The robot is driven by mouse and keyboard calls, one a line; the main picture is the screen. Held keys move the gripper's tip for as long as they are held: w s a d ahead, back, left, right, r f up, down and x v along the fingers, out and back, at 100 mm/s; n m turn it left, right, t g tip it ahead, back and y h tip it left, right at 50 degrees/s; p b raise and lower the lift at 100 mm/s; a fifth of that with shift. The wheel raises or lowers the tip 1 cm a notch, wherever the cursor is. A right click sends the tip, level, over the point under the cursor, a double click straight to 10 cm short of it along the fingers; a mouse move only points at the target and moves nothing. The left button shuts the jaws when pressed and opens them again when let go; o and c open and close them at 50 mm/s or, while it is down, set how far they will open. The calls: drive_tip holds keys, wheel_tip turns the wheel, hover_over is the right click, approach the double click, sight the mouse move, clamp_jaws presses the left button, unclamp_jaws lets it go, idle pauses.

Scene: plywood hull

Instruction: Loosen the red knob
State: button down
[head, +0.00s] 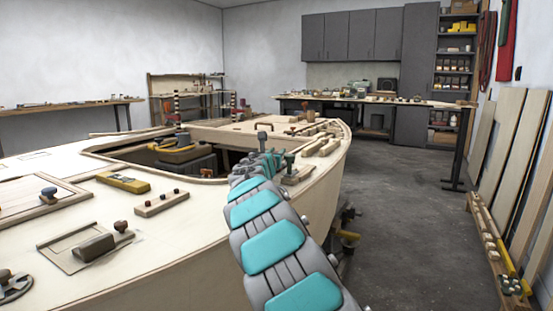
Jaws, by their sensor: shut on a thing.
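My arm reaches from the bottom of the head view up to the right part of the pale plywood hull (209,219). My gripper (268,158) is at its far end, low over the deck beside the opening. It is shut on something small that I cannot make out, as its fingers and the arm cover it. I cannot pick out a clearly red knob there.
A yellow tool (123,182) and a wooden strip with pegs (161,203) lie left of my arm. Bare floor (405,230) lies right of the hull; boards (505,150) lean on the right wall.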

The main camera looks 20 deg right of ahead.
idle(0.3)
drive_tip(key=c, duration=0.6)
unclamp_jaws()
drive_tip(key=shift+b+v, duration=0.75)
drive_tip(key=shift+v, duration=3.2)
